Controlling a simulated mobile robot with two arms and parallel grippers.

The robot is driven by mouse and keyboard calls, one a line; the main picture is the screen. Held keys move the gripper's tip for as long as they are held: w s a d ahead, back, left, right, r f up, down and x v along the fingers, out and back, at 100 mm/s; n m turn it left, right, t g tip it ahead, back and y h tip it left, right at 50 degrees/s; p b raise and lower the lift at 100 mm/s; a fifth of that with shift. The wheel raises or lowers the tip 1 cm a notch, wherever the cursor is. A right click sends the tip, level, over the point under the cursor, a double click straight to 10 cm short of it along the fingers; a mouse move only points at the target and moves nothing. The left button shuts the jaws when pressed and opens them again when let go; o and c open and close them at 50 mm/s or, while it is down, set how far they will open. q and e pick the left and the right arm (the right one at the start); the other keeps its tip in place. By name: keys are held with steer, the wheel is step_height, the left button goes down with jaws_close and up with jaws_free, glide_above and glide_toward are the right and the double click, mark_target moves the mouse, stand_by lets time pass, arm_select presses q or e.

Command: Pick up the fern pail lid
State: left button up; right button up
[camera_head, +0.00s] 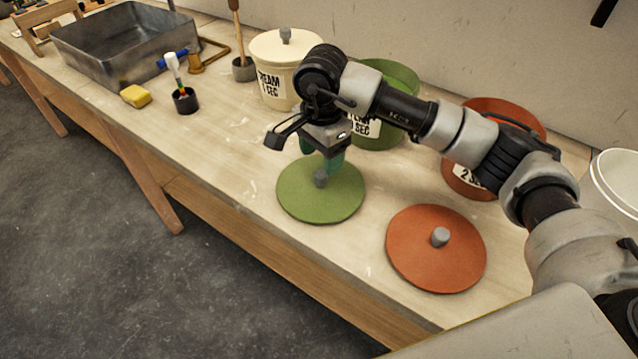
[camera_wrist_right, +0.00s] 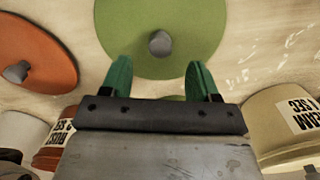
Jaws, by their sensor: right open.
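The fern pail lid (camera_head: 321,202) is a flat green disc with a grey knob, lying on the bench in the head view. It also shows at the top of the right wrist view (camera_wrist_right: 200,32), its knob in line with the gap between my fingers. My right gripper (camera_head: 322,160) is above the lid by the knob, its green fingers apart and empty in the right wrist view (camera_wrist_right: 161,80). I cannot tell from the head view how far above the knob the tips are. The green pail (camera_head: 398,80) stands behind, partly hidden by my arm. My left gripper is not in view.
An orange lid (camera_head: 418,262) lies to the right, with an orange pail (camera_head: 512,112) behind it. A cream pail with its lid on (camera_head: 284,68) stands at the back. A metal basin (camera_head: 125,45), a yellow sponge (camera_head: 135,96) and a black cup (camera_head: 186,102) are at left.

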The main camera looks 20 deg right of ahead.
mark_target(322, 173)
steer(key=shift+f, duration=0.7)
step_height(322, 173, down, 4)
steer(key=shift+d+f+p, duration=0.1)
steer(key=shift+f+p, duration=0.1)
steer(key=shift+p, duration=0.6)
steer(key=shift+f, duration=0.35)
steer(key=shift+c, duration=0.2)
steer(key=c, duration=1)
